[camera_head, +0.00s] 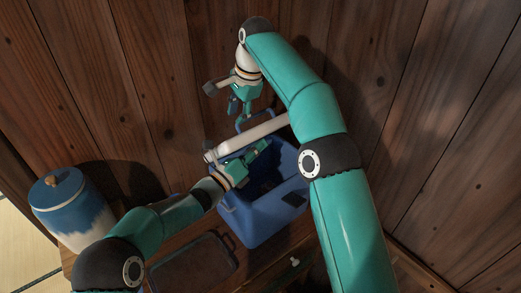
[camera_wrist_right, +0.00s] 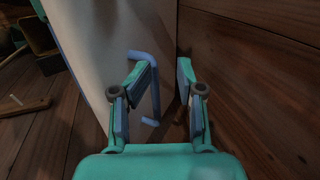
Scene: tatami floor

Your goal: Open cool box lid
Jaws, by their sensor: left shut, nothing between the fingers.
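The blue cool box (camera_head: 258,222) stands on the wooden surface in the head view, its dark inside partly visible. Its white lid (camera_head: 268,128) is raised and seen nearly edge-on along the box's far side. The lid's pale face (camera_wrist_right: 105,45) fills the left of the right wrist view. A blue handle (camera_wrist_right: 155,85) sticks out from it, around the open fingers of my right gripper (camera_wrist_right: 165,82). That gripper (camera_head: 238,106) is behind the lid in the head view. My left gripper (camera_head: 256,152) is shut and empty over the box opening, close to the lid's near side.
A blue and white jar (camera_head: 72,215) with a wooden knob stands at the left. A dark flat tray (camera_head: 195,262) lies in front of the box. A wooden plank wall (camera_head: 400,70) rises behind. My right arm covers the area right of the box.

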